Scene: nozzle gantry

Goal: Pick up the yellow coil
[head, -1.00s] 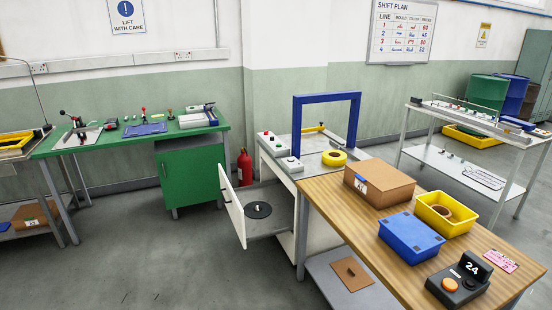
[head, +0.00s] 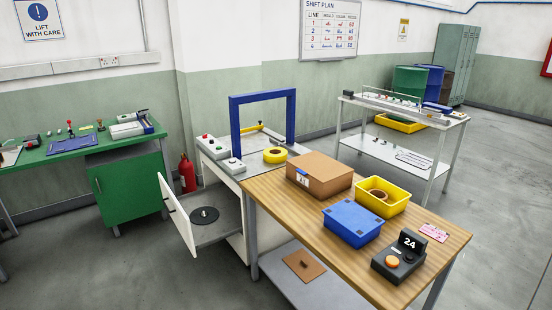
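The yellow coil (head: 275,155) is a flat ring lying on the light top of the gantry cabinet (head: 236,168). It sits by the right foot of the blue gantry frame (head: 234,128), near the far end of the wooden table. Nothing covers it. Neither of my grippers shows in the head view.
The wooden table (head: 441,227) holds a cardboard box (head: 318,172), a blue box (head: 352,222), a yellow bin (head: 394,197) with a brown ring, and a black device (head: 397,259). The cabinet door (head: 180,218) hangs open. Grey floor (head: 110,270) is clear at front left.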

